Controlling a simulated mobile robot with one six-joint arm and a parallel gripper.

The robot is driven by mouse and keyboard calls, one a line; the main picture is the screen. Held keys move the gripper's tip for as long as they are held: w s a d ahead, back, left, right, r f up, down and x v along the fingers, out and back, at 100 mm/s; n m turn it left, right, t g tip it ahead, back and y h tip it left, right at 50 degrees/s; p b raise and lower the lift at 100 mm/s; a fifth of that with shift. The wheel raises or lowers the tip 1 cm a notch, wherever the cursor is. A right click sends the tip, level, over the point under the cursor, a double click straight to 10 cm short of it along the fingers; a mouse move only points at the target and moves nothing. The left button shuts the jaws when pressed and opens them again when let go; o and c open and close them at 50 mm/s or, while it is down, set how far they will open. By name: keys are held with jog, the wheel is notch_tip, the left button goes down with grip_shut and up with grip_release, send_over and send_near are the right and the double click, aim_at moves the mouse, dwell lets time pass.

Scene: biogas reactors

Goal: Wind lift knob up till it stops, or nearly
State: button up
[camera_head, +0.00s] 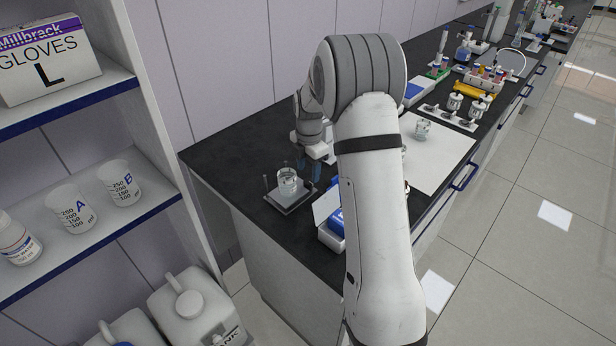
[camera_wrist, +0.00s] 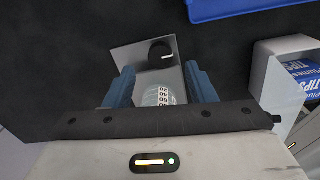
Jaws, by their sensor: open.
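A black round knob (camera_wrist: 161,52) with a white mark shows in the wrist view on a grey plate (camera_wrist: 128,53). It lies just beyond my fingertips, roughly midway between them. A clear graduated beaker (camera_wrist: 158,95) appears nearer, between the blue fingers in the picture. In the head view the beaker (camera_head: 288,182) stands on a small grey platform (camera_head: 290,203) with thin posts. My gripper (camera_head: 309,172) is open at the beaker's right, with its blue fingers pointing down; it also shows in the wrist view (camera_wrist: 160,69). I see no contact with the knob. The knob is not distinguishable in the head view.
A white and blue tips box (camera_head: 331,217) stands right of the platform, partly behind my arm; it also shows in the wrist view (camera_wrist: 292,80). A white sheet (camera_head: 440,155) with a small beaker (camera_head: 422,130) lies farther right. Shelves (camera_head: 95,215) stand at left.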

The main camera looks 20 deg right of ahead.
aim_at(308, 182)
jog(key=shift+f, duration=2)
jog(key=shift+c, duration=0.5)
jog(key=c, duration=0.9)
jog(key=shift+o, duration=0.2)
jog(key=shift+m, duration=0.7)
jog(key=o, duration=1)
jog(key=shift+c, duration=0.2)
